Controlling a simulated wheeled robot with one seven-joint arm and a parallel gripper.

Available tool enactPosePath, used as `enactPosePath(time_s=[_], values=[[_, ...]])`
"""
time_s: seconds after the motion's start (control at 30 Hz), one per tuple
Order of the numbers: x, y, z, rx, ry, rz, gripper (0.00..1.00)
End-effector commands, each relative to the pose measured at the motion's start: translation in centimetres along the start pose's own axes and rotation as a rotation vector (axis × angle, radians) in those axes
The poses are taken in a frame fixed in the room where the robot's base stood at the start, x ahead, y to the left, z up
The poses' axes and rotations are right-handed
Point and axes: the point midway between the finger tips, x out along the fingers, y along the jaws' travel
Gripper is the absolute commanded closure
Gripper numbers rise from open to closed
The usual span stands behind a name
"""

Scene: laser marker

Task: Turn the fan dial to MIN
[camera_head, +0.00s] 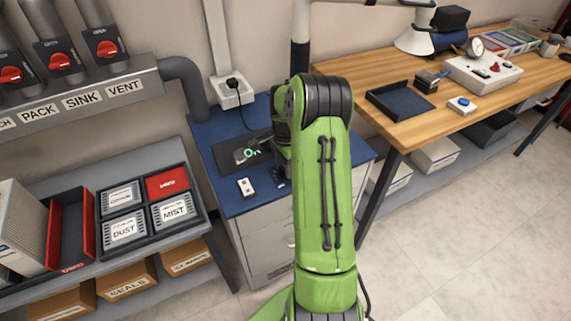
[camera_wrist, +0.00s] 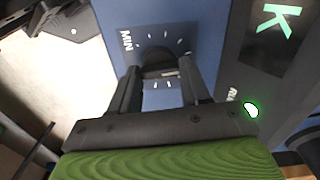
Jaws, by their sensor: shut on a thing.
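The fan dial (camera_wrist: 158,68) is a dark round knob on a blue surface in the wrist view. A printed MIN label (camera_wrist: 126,41) and white tick marks lie around it. My gripper (camera_wrist: 160,78) is shut on the dial, with one dark finger on each side of it. A short pale mark shows between the fingers, but I cannot tell for sure where the dial points. In the head view my green arm reaches down to the blue bench top (camera_head: 228,203) and hides the dial.
A dark panel (camera_head: 231,156) with lit green letters lies left of my arm; a green light (camera_wrist: 251,110) glows there. A small white box (camera_head: 246,187) sits nearby. A wooden bench (camera_head: 420,126) with a black tray (camera_head: 400,102) stands right.

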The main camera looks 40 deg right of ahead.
Motion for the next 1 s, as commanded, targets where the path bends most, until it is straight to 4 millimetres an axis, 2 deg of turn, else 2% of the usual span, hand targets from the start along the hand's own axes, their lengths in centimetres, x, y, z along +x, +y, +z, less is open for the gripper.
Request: enactPosePath(time_s=[0.37, 1.0], values=[[-0.16, -0.03, 0.01, -0.191, 0.001, 0.000, 0.84], [-0.13, -0.06, 0.05, -0.795, 0.001, -0.001, 0.84]])
